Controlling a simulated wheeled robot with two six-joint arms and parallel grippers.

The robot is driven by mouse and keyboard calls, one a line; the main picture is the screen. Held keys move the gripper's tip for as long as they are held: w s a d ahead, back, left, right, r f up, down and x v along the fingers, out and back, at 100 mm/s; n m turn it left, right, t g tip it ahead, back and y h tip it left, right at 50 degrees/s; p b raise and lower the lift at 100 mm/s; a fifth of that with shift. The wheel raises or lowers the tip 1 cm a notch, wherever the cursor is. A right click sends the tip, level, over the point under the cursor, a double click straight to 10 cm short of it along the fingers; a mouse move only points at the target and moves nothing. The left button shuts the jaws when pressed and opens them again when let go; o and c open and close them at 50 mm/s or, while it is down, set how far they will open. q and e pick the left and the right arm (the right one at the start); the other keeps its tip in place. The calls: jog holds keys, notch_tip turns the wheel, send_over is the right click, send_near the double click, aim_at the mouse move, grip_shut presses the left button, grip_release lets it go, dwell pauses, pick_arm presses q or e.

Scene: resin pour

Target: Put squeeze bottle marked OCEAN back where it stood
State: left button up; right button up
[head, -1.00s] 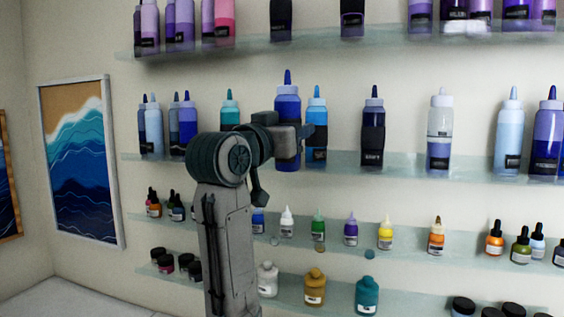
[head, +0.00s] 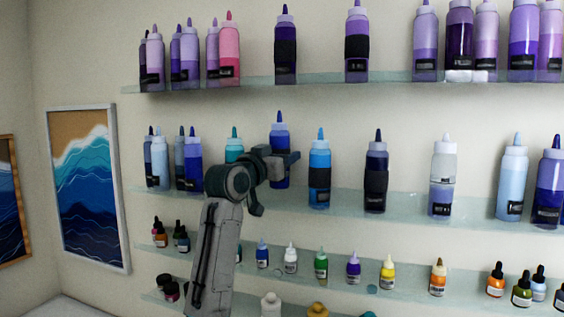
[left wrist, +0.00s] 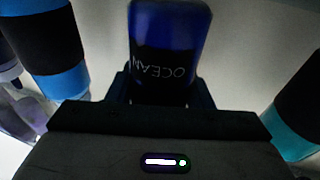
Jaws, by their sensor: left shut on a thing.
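The squeeze bottle marked OCEAN (head: 279,143) is dark blue with a blue pointed cap. In the head view it is upright over the middle glass shelf (head: 420,205), between a teal bottle (head: 234,147) and a bright blue bottle (head: 320,170). My left gripper (head: 285,163) is shut around it. In the left wrist view the OCEAN bottle (left wrist: 168,45) appears between the fingers with its label upside down. My gripper and arm partly hide its lower part in the head view, so I cannot tell whether its base touches the shelf. My right gripper is not in view.
The bright blue bottle stands close on the right, and a dark navy bottle (head: 376,175) beyond it. Small bottles (head: 321,264) line the shelf below. Purple bottles (head: 357,52) stand on the shelf above. Framed wave paintings (head: 88,190) hang at the left.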

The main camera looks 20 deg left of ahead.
pick_arm(q)
notch_tip(320, 180, down, 2)
jog(key=shift+w+f+p, duration=0.1)
jog(key=shift+p, duration=1)
jog(key=shift+a+f, duration=0.1)
jog(key=shift+f, duration=0.6)
jog(key=shift+c, duration=0.2)
jog(key=shift+f, duration=0.1)
jog(key=o, duration=1)
